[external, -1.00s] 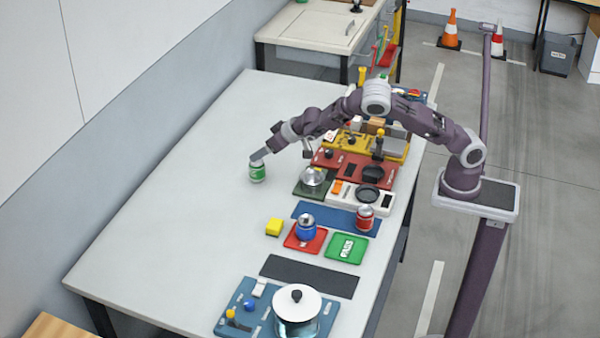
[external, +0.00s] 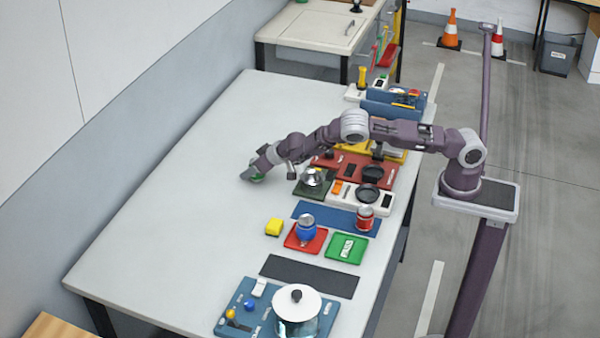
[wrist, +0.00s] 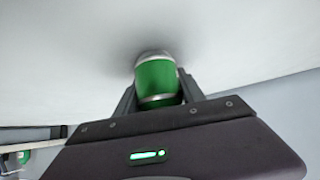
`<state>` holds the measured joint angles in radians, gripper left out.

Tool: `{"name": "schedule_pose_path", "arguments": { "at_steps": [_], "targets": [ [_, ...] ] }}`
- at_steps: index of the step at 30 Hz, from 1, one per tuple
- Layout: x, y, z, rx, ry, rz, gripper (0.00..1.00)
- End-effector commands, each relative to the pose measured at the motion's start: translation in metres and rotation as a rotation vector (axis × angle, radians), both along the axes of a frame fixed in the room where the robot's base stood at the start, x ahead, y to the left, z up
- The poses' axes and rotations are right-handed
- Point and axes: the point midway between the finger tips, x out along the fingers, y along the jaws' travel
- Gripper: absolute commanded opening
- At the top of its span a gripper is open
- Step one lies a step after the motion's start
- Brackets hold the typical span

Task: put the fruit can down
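A green can (wrist: 157,82) with metal rims sits between the two fingers of my gripper (wrist: 160,95) in the wrist view, and the fingers are shut on its sides. Its far end is close to the white table surface, with a dark shadow around it. I cannot tell for sure whether it touches. In the external view my gripper (external: 248,174) is low over the bare part of the table (external: 190,200), and only a little of the green can (external: 257,180) shows beneath it. No label on the can is readable.
A dark green tray with a metal pot (external: 312,177) stands just right of my gripper. The table's left side is clear.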

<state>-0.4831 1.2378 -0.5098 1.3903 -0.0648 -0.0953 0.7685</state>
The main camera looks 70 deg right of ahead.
Motion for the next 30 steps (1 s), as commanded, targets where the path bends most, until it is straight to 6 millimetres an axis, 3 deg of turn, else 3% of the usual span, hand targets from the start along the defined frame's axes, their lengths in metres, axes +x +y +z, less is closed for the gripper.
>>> {"name": "schedule_pose_path", "arguments": {
  "at_steps": [1,6,14,24,30],
  "targets": [
    [0.0,0.0,0.0,0.0,0.0,0.0,0.33],
    [0.0,0.0,0.0,0.0,0.0,0.0,0.0],
    [0.0,0.0,0.006,0.0,-0.002,-0.001,0.0],
    [0.001,0.0,0.085,0.002,-0.005,-0.001,0.0],
    [0.0,-0.001,0.101,-0.001,-0.002,-0.001,0.0]
  ]
}}
